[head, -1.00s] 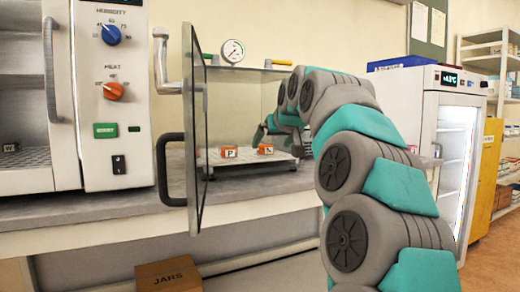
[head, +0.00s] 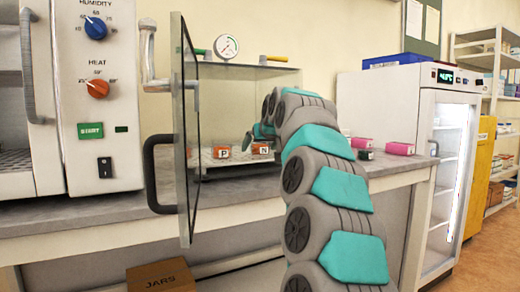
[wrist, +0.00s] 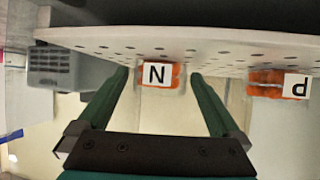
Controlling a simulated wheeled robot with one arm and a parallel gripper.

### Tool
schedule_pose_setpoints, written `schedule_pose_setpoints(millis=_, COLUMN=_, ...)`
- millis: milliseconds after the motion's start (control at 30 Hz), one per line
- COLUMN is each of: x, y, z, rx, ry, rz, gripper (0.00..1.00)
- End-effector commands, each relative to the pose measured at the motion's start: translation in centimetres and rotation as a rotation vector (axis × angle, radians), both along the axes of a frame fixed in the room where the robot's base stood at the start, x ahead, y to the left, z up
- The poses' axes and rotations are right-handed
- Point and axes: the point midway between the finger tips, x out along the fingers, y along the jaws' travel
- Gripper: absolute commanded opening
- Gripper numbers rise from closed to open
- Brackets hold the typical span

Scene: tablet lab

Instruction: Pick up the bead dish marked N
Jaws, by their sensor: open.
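The bead dish marked N (head: 262,149) is a small clear dish with orange contents and a white label. It stands on the perforated plate inside the glass-walled chamber. In the wrist view the dish N (wrist: 158,75) lies between the two green fingertips of my open gripper (wrist: 160,72), with a gap on each side. The view is upside down there, and finger contact does not show. A similar dish marked P (head: 222,153) stands to its left in the head view; in the wrist view it is at the right (wrist: 280,84). My arm hides part of the chamber in the head view.
The open glass door (head: 186,130) stands left of the chamber, near my arm. A gauge (head: 227,47) sits on top. Pink jars (head: 400,148) stand on the bench right of my arm. A fridge (head: 420,130) is further right, and a box marked JARS (head: 165,276) is below.

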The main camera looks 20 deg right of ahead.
Motion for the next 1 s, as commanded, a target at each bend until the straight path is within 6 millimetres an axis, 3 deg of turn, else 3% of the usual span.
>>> schedule_pose_setpoints(millis=233, x=0.19, y=-0.02, z=-0.07, rx=0.0, ry=-0.001, rz=0.0, gripper=0.99)
schedule_pose_setpoints(millis=1000, x=0.18, y=-0.01, z=-0.06, rx=-0.001, ry=-0.001, rz=0.0, gripper=0.15)
